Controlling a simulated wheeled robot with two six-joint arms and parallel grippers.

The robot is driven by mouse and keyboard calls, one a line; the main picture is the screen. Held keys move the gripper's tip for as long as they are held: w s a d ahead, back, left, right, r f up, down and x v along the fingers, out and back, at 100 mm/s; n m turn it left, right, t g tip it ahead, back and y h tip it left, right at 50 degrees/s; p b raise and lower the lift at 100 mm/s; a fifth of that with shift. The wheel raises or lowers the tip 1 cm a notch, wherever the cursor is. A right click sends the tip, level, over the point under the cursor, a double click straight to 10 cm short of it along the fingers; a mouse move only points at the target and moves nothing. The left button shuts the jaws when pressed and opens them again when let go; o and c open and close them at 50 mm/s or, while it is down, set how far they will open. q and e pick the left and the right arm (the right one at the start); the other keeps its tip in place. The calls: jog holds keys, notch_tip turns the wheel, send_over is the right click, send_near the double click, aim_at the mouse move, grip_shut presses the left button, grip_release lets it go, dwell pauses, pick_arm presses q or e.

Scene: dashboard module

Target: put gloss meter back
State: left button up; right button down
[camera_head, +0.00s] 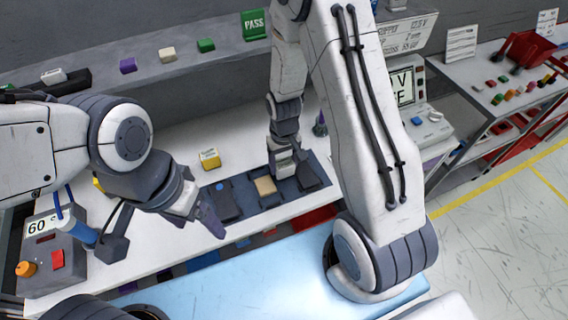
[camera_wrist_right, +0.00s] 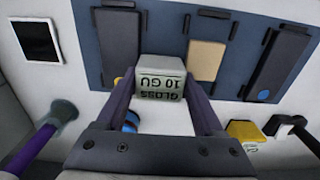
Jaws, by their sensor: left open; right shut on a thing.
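The gloss meter is a pale grey box marked "GLOSS 10 GU" (camera_wrist_right: 160,82) in the right wrist view. My right gripper (camera_wrist_right: 162,98) is shut on it, with a purple finger on each side. In the head view the gloss meter (camera_head: 284,171) is below my right gripper (camera_head: 285,158), over the dark blue tray (camera_head: 245,203). It lies between a tan block (camera_head: 265,186) and a dark slab (camera_head: 307,175). I cannot tell whether it touches the tray. My left gripper (camera_head: 207,218) is open and empty, near the bench's front edge.
Another dark slab (camera_head: 228,205) with a blue dot lies in the tray's left part. A yellow box (camera_head: 210,158) stands behind the tray. A grey device reading 60 (camera_head: 50,250) stands at the left. A shelf with small coloured blocks and a green PASS sign (camera_head: 253,25) runs behind.

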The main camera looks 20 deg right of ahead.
jog(key=shift+f, duration=0.8)
jog(key=shift+f, duration=0.15)
grip_release()
